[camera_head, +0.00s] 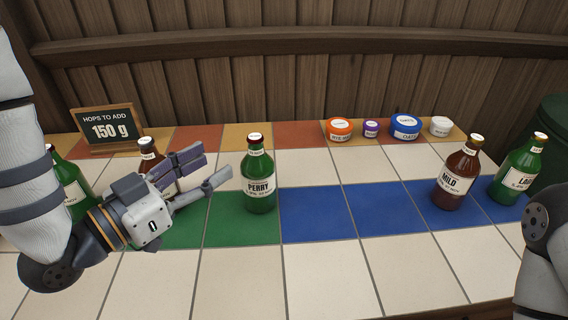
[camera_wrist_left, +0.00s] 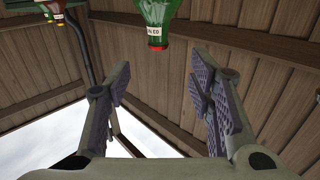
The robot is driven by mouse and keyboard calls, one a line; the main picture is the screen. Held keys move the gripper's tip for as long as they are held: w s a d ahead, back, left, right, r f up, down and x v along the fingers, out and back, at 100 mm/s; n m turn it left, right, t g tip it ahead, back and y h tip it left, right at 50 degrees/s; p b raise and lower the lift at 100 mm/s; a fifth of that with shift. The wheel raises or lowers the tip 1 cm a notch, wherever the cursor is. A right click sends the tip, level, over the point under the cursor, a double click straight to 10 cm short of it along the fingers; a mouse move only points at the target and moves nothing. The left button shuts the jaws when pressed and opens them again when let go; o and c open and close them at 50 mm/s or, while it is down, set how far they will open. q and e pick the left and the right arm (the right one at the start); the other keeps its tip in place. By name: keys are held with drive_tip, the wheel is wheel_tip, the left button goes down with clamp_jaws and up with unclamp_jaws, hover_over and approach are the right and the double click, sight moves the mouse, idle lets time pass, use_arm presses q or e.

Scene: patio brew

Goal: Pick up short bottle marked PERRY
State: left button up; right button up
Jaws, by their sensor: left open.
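The short green bottle marked PERRY (camera_head: 259,180) stands upright on a green tile near the middle of the table in the head view. My left gripper (camera_head: 218,172) is open and empty, just to the left of the bottle, with its fingers pointing toward it; a small gap seems to lie between them. In the left wrist view, a green bottle (camera_wrist_left: 157,12) with a red cap shows upside down at the top edge, beyond and between the open fingers (camera_wrist_left: 160,85). My right gripper is out of view; only part of my right arm shows at the right edge.
A brown bottle (camera_head: 149,154) and another green bottle (camera_head: 70,185) stand behind my left arm. A brown MILD bottle (camera_head: 457,178) and a green bottle (camera_head: 517,170) stand at right. Several small tubs (camera_head: 404,128) line the back. A sign (camera_head: 109,129) stands back left.

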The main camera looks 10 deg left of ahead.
sight(249, 141)
use_arm(q)
drive_tip(key=x, duration=1.1)
drive_tip(key=shift+d+b, duration=0.1)
drive_tip(key=shift+b, duration=0.3)
clamp_jaws()
